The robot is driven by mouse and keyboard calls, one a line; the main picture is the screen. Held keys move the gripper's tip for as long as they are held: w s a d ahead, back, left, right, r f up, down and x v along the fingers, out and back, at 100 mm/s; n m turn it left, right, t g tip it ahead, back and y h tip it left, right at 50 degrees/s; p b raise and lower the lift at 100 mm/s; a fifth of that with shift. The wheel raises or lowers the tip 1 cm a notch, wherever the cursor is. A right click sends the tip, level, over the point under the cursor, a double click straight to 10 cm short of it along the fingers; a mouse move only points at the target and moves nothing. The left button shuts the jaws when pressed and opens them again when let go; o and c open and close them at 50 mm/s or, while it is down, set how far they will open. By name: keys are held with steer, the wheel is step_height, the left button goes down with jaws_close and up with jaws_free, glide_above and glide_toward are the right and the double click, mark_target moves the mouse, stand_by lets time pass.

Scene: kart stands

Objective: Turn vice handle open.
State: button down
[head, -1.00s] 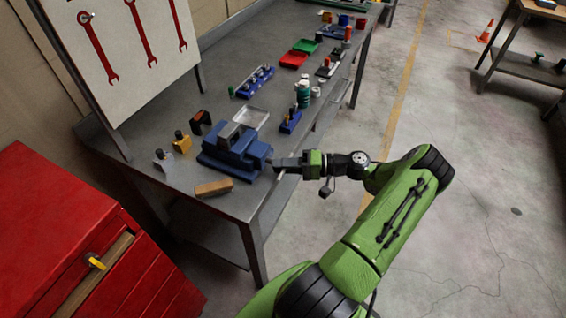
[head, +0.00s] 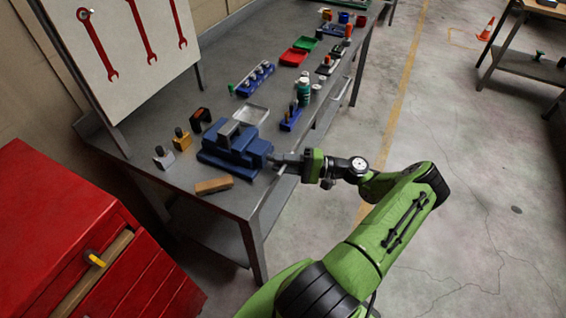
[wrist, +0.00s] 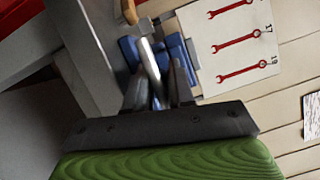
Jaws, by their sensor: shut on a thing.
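A blue vice (head: 232,148) with grey jaws stands on the grey workbench near its front edge. My gripper (head: 283,162) is at the vice's front, at the bench edge, and is shut on the vice handle. In the wrist view the handle (wrist: 149,62) is a pale bar running between the fingers of my gripper (wrist: 155,97), with the blue vice (wrist: 180,55) just beyond. In the head view the handle is mostly hidden by the gripper; a short pale piece shows below it.
A red cabinet (head: 60,240) is at the lower left. The floor right of my arm is clear.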

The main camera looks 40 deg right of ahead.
steer(key=shift+f, duration=0.15)
steer(key=c, duration=1.1)
jaws_free()
steer(key=shift+o, duration=0.2)
steer(key=shift+d, duration=0.1)
steer(key=b+v, duration=0.3)
steer(key=v, duration=1.2)
steer(key=shift+s+d, duration=0.15)
steer(key=shift+s, duration=0.2)
